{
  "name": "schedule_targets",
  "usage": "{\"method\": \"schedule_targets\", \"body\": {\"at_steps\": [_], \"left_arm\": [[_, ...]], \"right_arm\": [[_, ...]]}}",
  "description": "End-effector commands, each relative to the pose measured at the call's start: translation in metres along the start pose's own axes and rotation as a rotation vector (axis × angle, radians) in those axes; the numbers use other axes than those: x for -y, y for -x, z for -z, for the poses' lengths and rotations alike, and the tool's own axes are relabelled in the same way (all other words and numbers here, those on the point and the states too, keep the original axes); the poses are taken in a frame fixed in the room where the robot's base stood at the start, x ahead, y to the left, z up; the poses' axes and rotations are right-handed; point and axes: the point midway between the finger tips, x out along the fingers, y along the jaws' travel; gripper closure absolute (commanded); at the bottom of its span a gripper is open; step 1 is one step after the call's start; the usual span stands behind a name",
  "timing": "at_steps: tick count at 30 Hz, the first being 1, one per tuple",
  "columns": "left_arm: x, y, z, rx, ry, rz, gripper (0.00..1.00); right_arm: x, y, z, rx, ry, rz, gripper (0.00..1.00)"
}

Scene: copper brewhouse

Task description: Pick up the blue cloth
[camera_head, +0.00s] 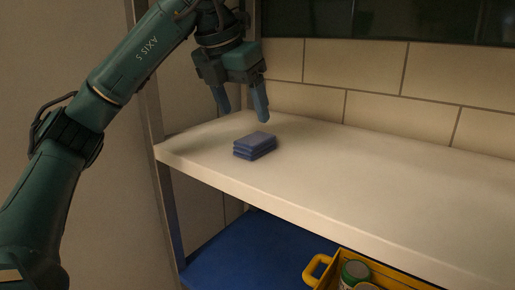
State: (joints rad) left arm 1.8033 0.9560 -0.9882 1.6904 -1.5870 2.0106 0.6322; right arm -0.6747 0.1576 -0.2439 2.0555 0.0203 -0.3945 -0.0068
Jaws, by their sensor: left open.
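The blue cloth (255,146) is a small folded stack lying flat near the left end of the pale shelf (370,180). My left gripper (243,112) hangs above the cloth with its two blue-grey fingers pointing down. It is open and empty. The fingertips look a little above and behind the cloth, apart from it. My right gripper is not in view.
A tiled wall (375,105) closes off the back of the shelf, and a metal upright (158,120) stands at its left end. The shelf to the right of the cloth is bare. Below, a yellow crate (318,268) holds cans beside a blue lower surface (235,255).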

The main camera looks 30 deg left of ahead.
Motion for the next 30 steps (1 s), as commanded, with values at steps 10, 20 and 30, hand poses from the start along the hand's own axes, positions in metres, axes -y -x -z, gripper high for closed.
{"method": "schedule_targets", "body": {"at_steps": [10,20,30], "left_arm": [[0.0,-0.033,-0.001,-0.001,-0.001,0.001,0.29],[0.0,-0.075,-0.004,-0.001,0.0,0.0,0.29],[0.0,-0.078,-0.004,0.001,0.0,0.001,0.34]], "right_arm": [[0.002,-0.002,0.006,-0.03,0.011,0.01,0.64],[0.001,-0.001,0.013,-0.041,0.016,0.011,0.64],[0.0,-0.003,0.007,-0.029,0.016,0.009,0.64]]}}
